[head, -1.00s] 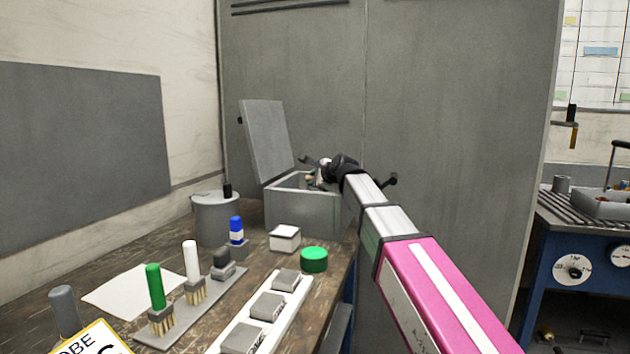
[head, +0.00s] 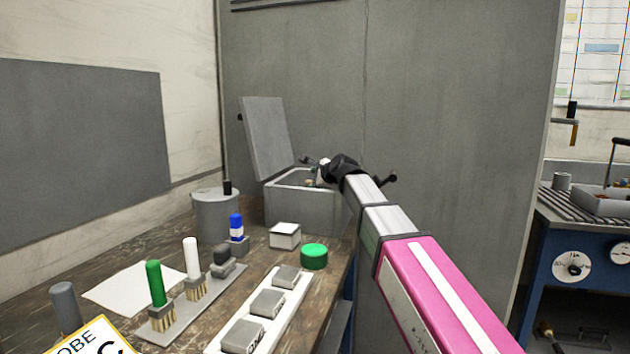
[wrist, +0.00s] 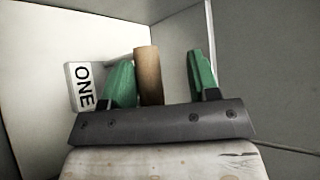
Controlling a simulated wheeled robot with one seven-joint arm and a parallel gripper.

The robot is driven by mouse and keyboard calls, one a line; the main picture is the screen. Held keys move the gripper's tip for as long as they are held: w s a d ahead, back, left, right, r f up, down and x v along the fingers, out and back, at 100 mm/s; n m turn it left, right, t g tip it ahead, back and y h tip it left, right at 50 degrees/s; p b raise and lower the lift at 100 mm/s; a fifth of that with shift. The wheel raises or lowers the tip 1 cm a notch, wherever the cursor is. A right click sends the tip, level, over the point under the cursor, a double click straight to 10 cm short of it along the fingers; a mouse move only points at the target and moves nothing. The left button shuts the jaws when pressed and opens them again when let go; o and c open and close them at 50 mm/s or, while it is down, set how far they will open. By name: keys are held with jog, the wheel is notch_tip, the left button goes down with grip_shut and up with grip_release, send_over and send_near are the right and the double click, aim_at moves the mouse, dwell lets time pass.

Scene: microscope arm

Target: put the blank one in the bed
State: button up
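My gripper (wrist: 160,60) is open inside a grey lidded box (head: 300,213), its two green fingers apart. Between them, nearer the left finger, stands a brown cylinder (wrist: 148,75); I cannot tell whether it touches that finger. A pale block marked "ONE" (wrist: 83,87) is left of the fingers, outside the gap. A pale bar shows behind the left finger. In the head view my gripper is small, dark and partly hidden. A white tray (head: 225,340) on the bench holds grey blocks (head: 268,302), some with dark marks. I cannot tell which thing is the blank one or the bed.
The box's lid (head: 268,137) stands open. Around it are a grey canister (head: 216,218), a white-topped block (head: 285,236) and a green round tin (head: 314,257). Brushes with green (head: 155,283) and white (head: 191,258) handles stand in a rack. A white sheet lies behind.

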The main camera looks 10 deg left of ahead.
dwell(0.3)
jog(key=shift+r, duration=0.2)
jog(key=v, duration=1.2)
jog(key=shift+r, duration=0.35)
dwell(0.5)
